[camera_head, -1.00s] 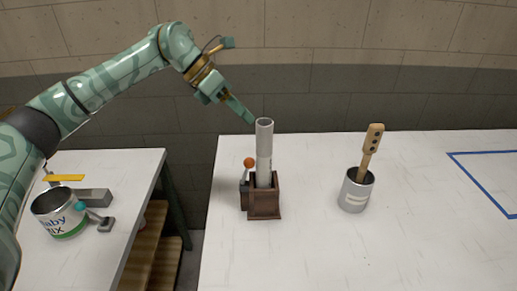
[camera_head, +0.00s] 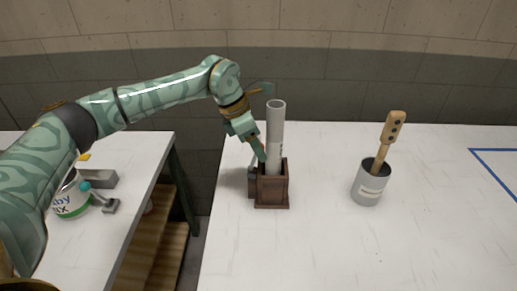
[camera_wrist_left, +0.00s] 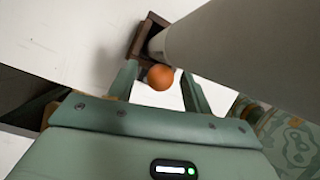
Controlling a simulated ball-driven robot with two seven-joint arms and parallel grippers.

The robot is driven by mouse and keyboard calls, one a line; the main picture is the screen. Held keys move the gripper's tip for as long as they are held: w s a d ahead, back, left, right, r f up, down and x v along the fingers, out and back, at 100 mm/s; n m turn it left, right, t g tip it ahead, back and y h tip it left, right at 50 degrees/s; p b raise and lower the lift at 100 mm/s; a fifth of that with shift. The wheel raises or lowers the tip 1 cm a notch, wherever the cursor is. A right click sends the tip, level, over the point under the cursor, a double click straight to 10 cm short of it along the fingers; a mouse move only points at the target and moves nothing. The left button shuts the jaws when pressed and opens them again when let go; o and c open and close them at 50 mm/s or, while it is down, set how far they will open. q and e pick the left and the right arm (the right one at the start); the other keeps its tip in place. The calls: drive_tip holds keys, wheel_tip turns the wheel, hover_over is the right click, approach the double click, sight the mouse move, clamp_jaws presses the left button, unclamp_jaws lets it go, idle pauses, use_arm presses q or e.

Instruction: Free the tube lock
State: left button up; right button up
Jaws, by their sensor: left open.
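The white tube (camera_head: 275,125) stands upright in a brown square holder (camera_head: 273,192) on the right-hand table. The tube lock (camera_head: 252,182) is a dark grey part against the holder's left side. Its orange ball knob (camera_wrist_left: 161,77) shows in the left wrist view between my finger tips, and is hidden behind my gripper in the head view. My left gripper (camera_head: 262,155) is open, pointing down beside the tube at the holder's top left. In the left wrist view its two fingers (camera_wrist_left: 160,72) straddle the knob with no clear grip on it. My right gripper is not in view.
A grey cup (camera_head: 367,190) with a wooden-handled tool (camera_head: 388,138) stands right of the holder. A paint can (camera_head: 72,200) and a grey lever device (camera_head: 100,180) are on the left table. A gap separates the tables. The right table's front is clear.

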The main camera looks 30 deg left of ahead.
use_arm(q)
drive_tip(key=shift+w+d+f, duration=0.1)
drive_tip(key=shift+d+f, duration=0.05)
drive_tip(key=shift+f, duration=0.25)
clamp_jaws()
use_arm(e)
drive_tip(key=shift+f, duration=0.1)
